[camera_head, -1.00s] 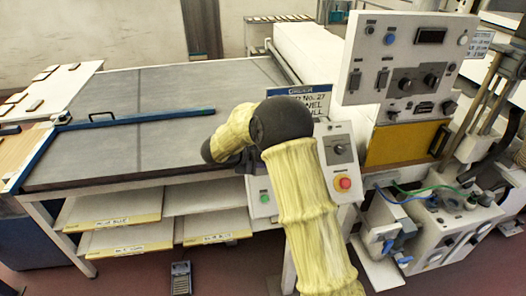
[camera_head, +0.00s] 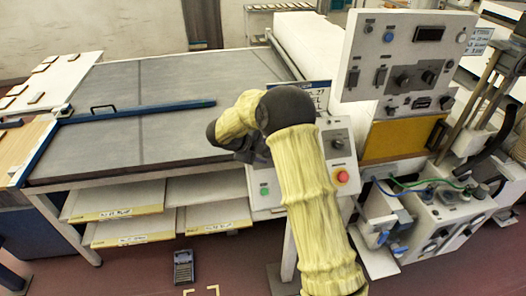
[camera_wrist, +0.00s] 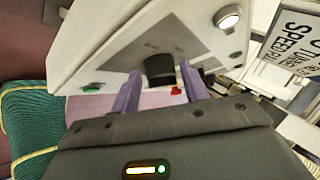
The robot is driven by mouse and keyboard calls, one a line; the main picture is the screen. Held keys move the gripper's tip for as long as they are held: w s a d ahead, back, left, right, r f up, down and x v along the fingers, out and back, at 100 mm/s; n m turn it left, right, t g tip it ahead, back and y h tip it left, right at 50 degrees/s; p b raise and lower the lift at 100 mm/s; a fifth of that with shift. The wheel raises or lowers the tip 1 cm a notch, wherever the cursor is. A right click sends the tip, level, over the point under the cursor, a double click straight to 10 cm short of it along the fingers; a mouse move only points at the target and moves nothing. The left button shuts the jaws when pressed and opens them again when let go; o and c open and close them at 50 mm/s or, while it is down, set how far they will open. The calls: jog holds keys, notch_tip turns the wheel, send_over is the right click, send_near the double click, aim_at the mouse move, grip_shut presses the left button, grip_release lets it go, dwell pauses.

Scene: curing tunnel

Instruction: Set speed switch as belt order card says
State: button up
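The speed switch is a black knob (camera_head: 337,143) on a light grey control box (camera_head: 330,168), above a red button. In the wrist view the knob (camera_wrist: 160,69) shows between the fingertips of my gripper (camera_wrist: 160,74). The two fingers are apart, one on each side of the knob in the picture; I cannot tell whether they touch it. The knob's setting marks are too blurred to read. In the wrist view the card (camera_wrist: 291,48) is tilted and cut off, with "TUNNEL" and "SPEED FULL" partly legible.
A red button (camera_head: 342,176) and a green button (camera_head: 264,191) sit on the same box. A larger panel (camera_head: 405,60) with more knobs stands behind it on the right. The belt table (camera_head: 165,85) lies to the left, with a blue bar (camera_head: 150,109) across it.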

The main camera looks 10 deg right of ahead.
jog(key=shift+o, duration=0.6)
jog(key=shift+a, duration=0.1)
jog(key=shift+s+a+r, duration=0.1)
jog(key=shift+a+r, duration=0.25)
jog(key=shift+r, duration=0.05)
jog(key=b+v, duration=0.3)
jog(key=v, duration=1.3)
jog(key=shift+s, duration=0.2)
